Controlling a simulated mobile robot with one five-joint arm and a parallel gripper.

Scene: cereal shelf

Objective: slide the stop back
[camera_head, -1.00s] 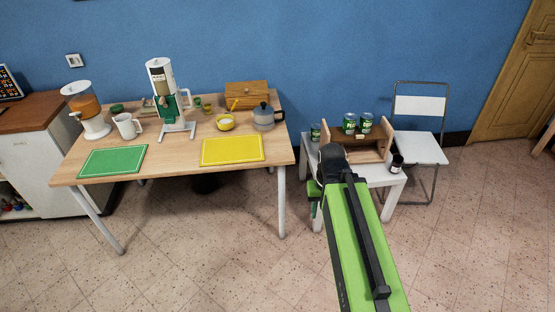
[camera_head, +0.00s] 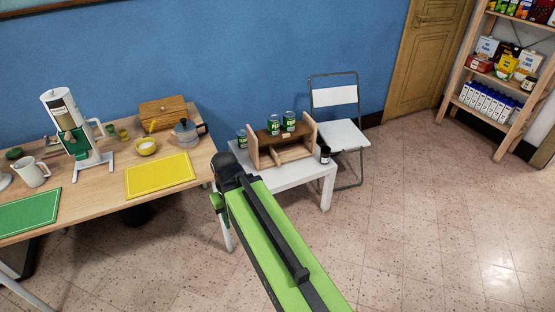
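I cannot make out a stop in this view. Cereal boxes (camera_head: 507,58) stand in a row on a wooden shelf rack (camera_head: 459,90) at the right, partly cut off by the frame edge. My arm reaches up from the bottom middle of the view. My gripper (camera_head: 217,202) is at its far end, in front of the white table's left side and well away from the rack. The end of the arm is small and mostly hidden by its own dark wrist, so its fingers are not clear. I see nothing clearly held.
A white table (camera_head: 312,172) holds a wooden stand (camera_head: 254,151), several green cans and a dark jar (camera_head: 325,154). A folding chair (camera_head: 341,135) stands behind it. A wooden table (camera_head: 110,195) with kitchen items is at the left. The floor at the right is clear.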

